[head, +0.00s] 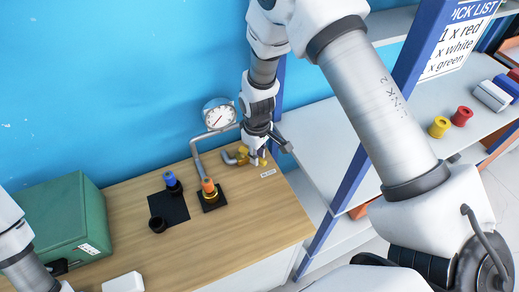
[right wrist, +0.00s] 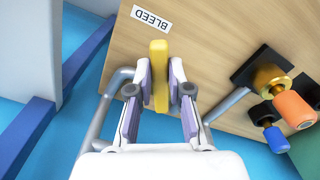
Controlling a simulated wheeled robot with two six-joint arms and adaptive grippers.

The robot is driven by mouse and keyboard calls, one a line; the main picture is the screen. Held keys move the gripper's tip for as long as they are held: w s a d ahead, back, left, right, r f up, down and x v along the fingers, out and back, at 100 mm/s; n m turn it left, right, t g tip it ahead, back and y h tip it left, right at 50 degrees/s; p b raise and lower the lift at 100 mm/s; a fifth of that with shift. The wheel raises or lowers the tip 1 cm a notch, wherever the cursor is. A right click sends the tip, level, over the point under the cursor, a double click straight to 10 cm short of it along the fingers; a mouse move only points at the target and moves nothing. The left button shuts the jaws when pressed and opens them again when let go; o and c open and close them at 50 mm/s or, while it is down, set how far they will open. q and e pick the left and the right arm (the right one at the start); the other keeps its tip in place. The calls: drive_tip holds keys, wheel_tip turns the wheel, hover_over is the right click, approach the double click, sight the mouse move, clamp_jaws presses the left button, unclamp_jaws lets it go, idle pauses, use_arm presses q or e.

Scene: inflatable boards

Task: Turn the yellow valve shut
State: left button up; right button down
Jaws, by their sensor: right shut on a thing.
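The yellow valve (head: 243,150) sits on the grey pipe near the right end of the wooden bench, beside the BLEED label (head: 267,173). My right gripper (head: 257,156) reaches down over it and hides part of it. In the right wrist view, the yellow valve handle (right wrist: 159,60) stands between the two pads of my right gripper (right wrist: 160,80), which is shut on it. The label also shows there (right wrist: 151,18), just past the handle's far end. I cannot tell the handle's angle to the pipe. Part of my left arm shows at the left edge; its gripper is out of view.
A pressure gauge (head: 219,113) stands behind the pipe. An orange-topped fitting (head: 208,187) is left of the valve. A green case (head: 62,225) is left; a blue-posted shelf (head: 345,205) is right.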

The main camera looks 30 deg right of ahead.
drive_tip(key=m, duration=0.1)
drive_tip(key=a+m, duration=0.1)
drive_tip(key=s+m, duration=0.1)
drive_tip(key=shift+s+a+f, duration=0.1)
drive_tip(key=shift+a+f, duration=0.15)
drive_tip(key=shift+a, duration=0.05)
drive_tip(key=shift+a+m, duration=0.25)
drive_tip(key=shift+m, duration=0.4)
drive_tip(key=shift+a+m, duration=0.25)
drive_tip(key=shift+m, duration=0.4)
drive_tip(key=c, duration=1.1)
unclamp_jaws()
drive_tip(key=shift+w, duration=0.2)
